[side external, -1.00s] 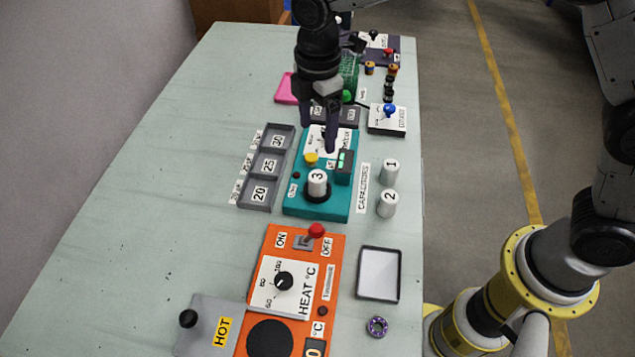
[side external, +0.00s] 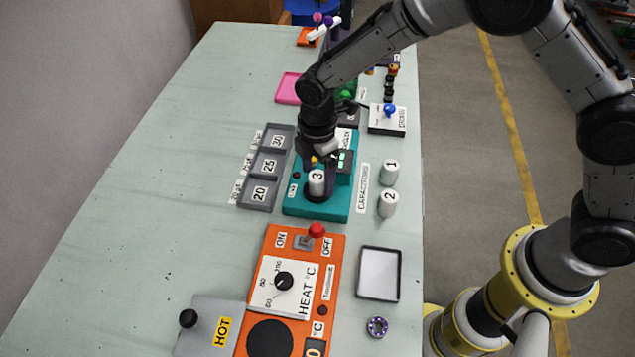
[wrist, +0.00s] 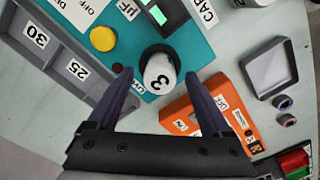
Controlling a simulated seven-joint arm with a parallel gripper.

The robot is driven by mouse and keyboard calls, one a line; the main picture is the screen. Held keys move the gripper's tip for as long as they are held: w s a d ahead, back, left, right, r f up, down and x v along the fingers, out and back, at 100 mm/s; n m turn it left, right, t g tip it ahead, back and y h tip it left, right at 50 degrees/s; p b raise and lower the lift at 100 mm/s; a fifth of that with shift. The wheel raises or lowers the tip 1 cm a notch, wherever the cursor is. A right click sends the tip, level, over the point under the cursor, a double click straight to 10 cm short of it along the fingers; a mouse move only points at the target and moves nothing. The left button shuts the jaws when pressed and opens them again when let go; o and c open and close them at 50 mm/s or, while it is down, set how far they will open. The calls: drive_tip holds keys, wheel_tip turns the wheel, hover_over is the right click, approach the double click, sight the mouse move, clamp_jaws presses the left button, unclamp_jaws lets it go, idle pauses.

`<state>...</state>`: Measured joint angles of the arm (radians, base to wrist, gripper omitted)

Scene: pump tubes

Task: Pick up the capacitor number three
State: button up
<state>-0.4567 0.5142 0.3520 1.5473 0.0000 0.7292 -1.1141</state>
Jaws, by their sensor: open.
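Capacitor number three (side external: 317,182) is a white cylinder marked 3. It stands upright in a dark round socket on the teal device (side external: 297,204). In the wrist view the capacitor (wrist: 159,72) lies ahead of and between my fingers. My gripper (side external: 319,180) is low over the teal device with its fingers pointing down around the capacitor. In the wrist view my gripper (wrist: 158,88) is open, with a gap on both sides of the capacitor. The fingers partly cover the device.
Capacitors one (side external: 389,171) and two (side external: 387,204) stand to the right of the device. A grey tray (side external: 257,194) with numbered compartments is on the left. An orange heater (side external: 328,270) and an empty square tray (side external: 399,275) lie in front. The table's left side is clear.

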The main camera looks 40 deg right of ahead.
drive_tip(key=shift+f, duration=0.75)
clamp_jaws()
drive_tip(key=shift+r, duration=0.1)
